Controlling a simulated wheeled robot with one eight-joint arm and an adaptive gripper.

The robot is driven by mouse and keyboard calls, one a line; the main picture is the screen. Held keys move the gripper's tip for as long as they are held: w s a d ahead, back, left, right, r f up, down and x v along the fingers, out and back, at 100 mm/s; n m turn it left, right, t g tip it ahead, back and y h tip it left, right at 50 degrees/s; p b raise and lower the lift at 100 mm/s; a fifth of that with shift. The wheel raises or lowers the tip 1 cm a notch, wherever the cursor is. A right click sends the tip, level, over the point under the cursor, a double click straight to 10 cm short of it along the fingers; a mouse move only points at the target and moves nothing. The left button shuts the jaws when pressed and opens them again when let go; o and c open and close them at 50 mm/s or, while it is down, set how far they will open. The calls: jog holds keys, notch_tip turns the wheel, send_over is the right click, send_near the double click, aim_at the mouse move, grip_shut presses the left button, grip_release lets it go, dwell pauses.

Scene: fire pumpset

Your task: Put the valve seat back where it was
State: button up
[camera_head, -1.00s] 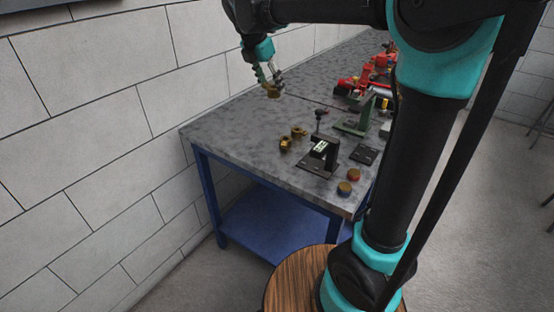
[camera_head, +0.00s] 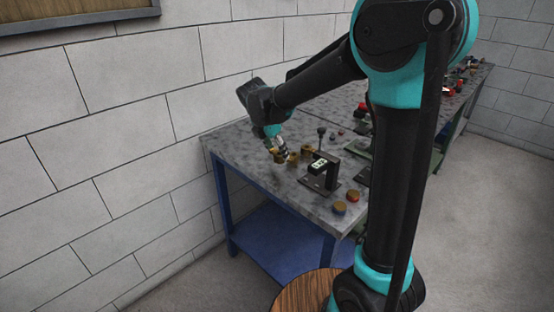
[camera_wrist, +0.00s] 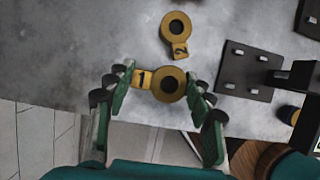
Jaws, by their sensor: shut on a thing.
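My gripper (camera_head: 281,148) is low over the near left part of the grey workbench (camera_head: 240,143). It is shut on a brass ring-shaped valve seat with a tab marked 1. In the wrist view this valve seat (camera_wrist: 170,85) lies between my fingertips (camera_wrist: 160,88), its tab toward the left finger. In the head view the held seat (camera_head: 277,155) is partly hidden by the fingers. I cannot tell whether it touches the bench. A similar brass ring (camera_wrist: 177,26) with a tab marked 2 lies on the bench just beyond; it also shows in the head view (camera_head: 306,150).
A dark bracket (camera_head: 321,172) on a plate stands right of the rings. Two round brass-topped pieces, one blue-sided (camera_head: 339,208) and one red-sided (camera_head: 353,196), sit near the front edge. Red parts (camera_head: 450,88) lie on the far bench. A block wall (camera_head: 110,150) borders the left.

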aim_at(275, 153)
jog(key=shift+f, duration=1.8)
jog(key=shift+f, duration=0.15)
jog(key=o, duration=1.5)
jog(key=v, duration=1.2)
jog(key=shift+r, duration=0.2)
